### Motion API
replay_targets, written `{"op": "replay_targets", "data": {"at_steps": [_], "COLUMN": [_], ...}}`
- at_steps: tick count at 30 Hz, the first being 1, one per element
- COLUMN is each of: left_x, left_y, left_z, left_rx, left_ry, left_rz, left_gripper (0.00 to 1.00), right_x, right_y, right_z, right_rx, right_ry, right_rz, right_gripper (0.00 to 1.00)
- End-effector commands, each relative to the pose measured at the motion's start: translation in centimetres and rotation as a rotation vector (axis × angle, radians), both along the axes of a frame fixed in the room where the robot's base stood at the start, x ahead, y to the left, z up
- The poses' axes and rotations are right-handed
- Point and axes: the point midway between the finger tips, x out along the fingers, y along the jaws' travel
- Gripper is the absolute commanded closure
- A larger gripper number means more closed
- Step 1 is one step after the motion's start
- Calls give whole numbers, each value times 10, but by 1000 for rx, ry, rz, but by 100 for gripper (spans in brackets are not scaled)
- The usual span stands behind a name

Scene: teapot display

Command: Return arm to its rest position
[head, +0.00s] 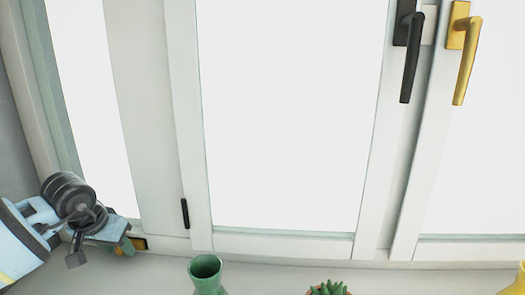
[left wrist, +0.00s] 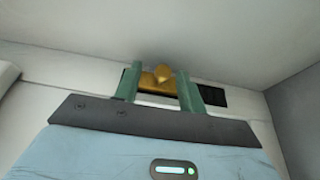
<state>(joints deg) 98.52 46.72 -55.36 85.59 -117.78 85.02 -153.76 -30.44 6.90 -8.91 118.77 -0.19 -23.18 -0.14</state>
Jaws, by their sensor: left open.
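My left gripper (head: 124,246) is at the lower left of the head view, close to the bottom of the window frame. In the left wrist view, its two green fingers (left wrist: 158,74) stand apart and are open. A small gold object (left wrist: 160,78) shows between and beyond the fingers, in front of a dark strip on the white surface. I cannot tell what it is or whether the fingers touch it. A gold patch (head: 139,243) also shows beside the fingertips in the head view. My right gripper is not in view.
White window frames (head: 185,120) fill the head view, with a black handle (head: 410,70) and a gold handle (head: 467,60). On the sill (head: 270,279) stand a green vase (head: 207,276), a succulent (head: 329,289) and a yellow object (head: 516,283). The sill right of my left gripper is clear up to the vase.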

Motion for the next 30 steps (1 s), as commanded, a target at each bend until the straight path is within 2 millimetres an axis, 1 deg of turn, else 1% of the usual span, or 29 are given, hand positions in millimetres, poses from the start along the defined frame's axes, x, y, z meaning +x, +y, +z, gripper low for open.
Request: {"op": "replay_targets", "data": {"at_steps": [1,3,6,13,17,23,30], "left_x": [1,2,2,2,2,0,-5], "left_y": [0,5,7,7,8,14,27], "left_z": [-4,-3,-3,-2,-1,6,20], "left_rx": [0,0,1,1,1,1,0], "left_ry": [1,-1,0,-1,0,12,39], "left_rz": [1,2,1,0,1,4,10], "left_gripper": [59,59,59,59,59,59,59], "right_x": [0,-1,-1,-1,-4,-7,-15], "right_y": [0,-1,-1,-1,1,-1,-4], "right_z": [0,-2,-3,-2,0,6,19], "right_rx": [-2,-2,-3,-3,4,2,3], "right_ry": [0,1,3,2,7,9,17], "right_rz": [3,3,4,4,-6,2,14], "right_gripper": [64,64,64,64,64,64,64]}}
